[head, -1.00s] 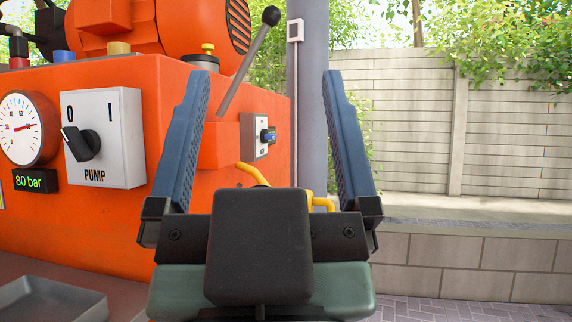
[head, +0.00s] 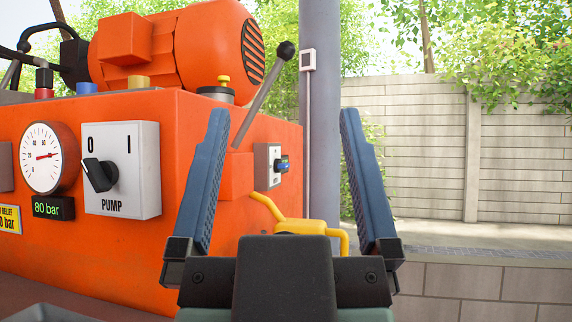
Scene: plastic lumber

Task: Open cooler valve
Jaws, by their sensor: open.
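My gripper (head: 284,118) is open and empty in the head view, its two blue fingers upright and wide apart. A bent yellow handle (head: 313,226) shows low between the fingers, just above my gripper's dark body. The dark body hides what is below the handle, and I cannot tell what it is fixed to. A small grey panel with a blue knob (head: 282,165) is on the orange machine's right side, also seen between the fingers. Its lettering is too small to read. I cannot tell from labels which part is the cooler valve.
The orange machine (head: 110,250) fills the left, with a PUMP switch (head: 135,190) turned towards 0, a gauge (head: 40,175) and an 80 bar display (head: 54,208). A black-knobbed lever (head: 266,95) rises behind the left finger. A grey post (head: 320,90) stands behind.

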